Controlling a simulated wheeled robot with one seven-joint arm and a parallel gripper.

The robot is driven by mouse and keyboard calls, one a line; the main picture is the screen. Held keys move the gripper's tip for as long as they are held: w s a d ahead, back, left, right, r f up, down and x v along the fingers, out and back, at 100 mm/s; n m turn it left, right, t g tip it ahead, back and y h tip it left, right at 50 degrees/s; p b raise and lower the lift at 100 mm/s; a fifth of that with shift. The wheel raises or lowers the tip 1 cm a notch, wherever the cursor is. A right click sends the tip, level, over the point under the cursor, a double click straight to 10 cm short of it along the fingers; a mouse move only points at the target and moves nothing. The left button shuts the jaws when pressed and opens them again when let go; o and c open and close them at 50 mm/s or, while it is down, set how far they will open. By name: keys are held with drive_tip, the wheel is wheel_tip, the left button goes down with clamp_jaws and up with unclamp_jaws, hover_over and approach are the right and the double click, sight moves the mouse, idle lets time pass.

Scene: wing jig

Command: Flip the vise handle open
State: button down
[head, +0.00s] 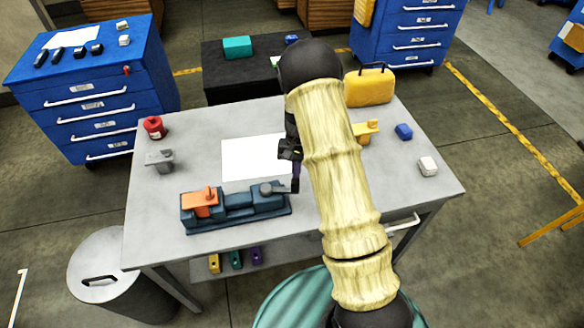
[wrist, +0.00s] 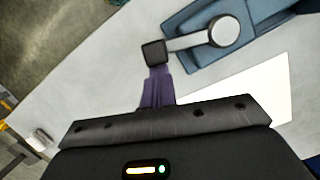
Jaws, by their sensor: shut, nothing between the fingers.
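The blue vise (head: 235,207) lies on the grey table, with an orange part (head: 200,200) on its left end. Its handle is a pale lever on a round grey hub (head: 266,188) at the right end; in the wrist view the hub (wrist: 224,31) and lever (wrist: 185,42) run left to a black square knob (wrist: 154,53). My gripper (head: 295,184) is at the vise's right end. In the wrist view its purple fingers (wrist: 158,76) are shut and empty, tips right at the knob; I cannot tell whether they touch it.
A white sheet (head: 250,157) lies behind the vise. A red item (head: 153,127) and a grey clamp (head: 160,160) stand at the left. A yellow case (head: 369,87), a yellow clamp (head: 365,131), a blue block (head: 404,131) and a white block (head: 428,166) are on the right.

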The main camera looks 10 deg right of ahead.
drive_tip(key=s+m, duration=0.3)
drive_tip(key=shift+a+y, duration=0.15)
drive_tip(key=shift+y, duration=0.15)
drive_tip(key=s+a+m+t+y+b, duration=0.1)
drive_tip(key=s+a+m+t+b, duration=0.1)
drive_tip(key=s+a+m, duration=0.4)
drive_tip(key=shift+s+a+m+t, duration=0.3)
drive_tip(key=shift+m, duration=2.5)
